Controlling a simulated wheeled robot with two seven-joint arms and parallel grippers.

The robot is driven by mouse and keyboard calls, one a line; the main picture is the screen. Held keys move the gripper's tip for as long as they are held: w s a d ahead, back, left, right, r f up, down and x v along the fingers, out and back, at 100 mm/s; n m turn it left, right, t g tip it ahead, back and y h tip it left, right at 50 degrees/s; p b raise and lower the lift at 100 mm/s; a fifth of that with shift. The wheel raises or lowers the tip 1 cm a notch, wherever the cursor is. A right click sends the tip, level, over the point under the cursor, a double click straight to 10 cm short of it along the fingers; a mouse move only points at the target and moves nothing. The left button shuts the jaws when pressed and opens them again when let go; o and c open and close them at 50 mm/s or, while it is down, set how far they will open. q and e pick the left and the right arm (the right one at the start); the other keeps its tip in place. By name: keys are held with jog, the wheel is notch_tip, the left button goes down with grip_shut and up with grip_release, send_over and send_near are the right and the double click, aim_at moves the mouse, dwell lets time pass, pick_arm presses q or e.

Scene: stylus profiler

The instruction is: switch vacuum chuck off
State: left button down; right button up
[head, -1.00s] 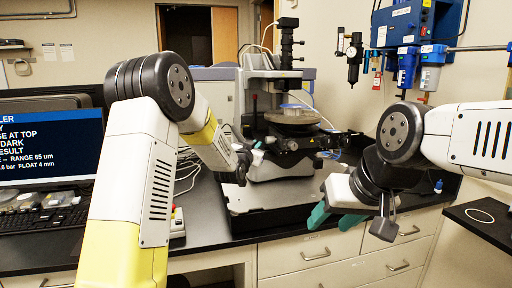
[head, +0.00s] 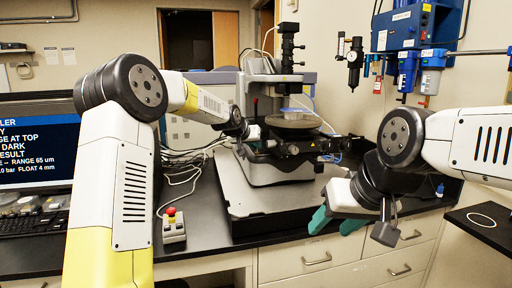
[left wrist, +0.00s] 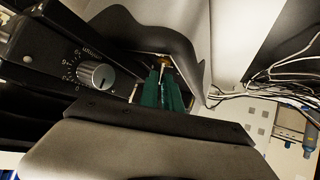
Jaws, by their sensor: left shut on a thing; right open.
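The stylus profiler (head: 282,170) stands on the bench, with a round stage (head: 293,122) on it. My left gripper (left wrist: 163,92) reaches the left side of the profiler; its green fingers are together in the left wrist view. At their tips is a thin pale switch lever (left wrist: 160,70) with an orange-brown base (left wrist: 161,61). The gripper is shut on this lever; the contact itself is small and dark. In the head view the left fingertips are too small to make out. My right gripper (head: 333,222) is open and empty in front of the bench.
A dark panel with a round knob (left wrist: 101,75) is beside the left gripper. A control box with a red button (head: 173,226) and loose cables lie on the bench. A monitor (head: 38,150) stands at left. Blue air-supply equipment (head: 415,28) hangs on the right wall.

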pick_arm(q)
jog(key=shift+w+r+g, duration=0.1)
jog(key=shift+w+g, duration=0.15)
jog(key=shift+g, duration=0.25)
jog(key=shift+n, duration=0.3)
jog(key=c, duration=1.5)
grip_release()
jog(key=shift+c, duration=0.2)
jog(key=v, duration=0.7)
jog(key=shift+s+a+r, duration=0.2)
jog(key=shift+a+r, duration=0.05)
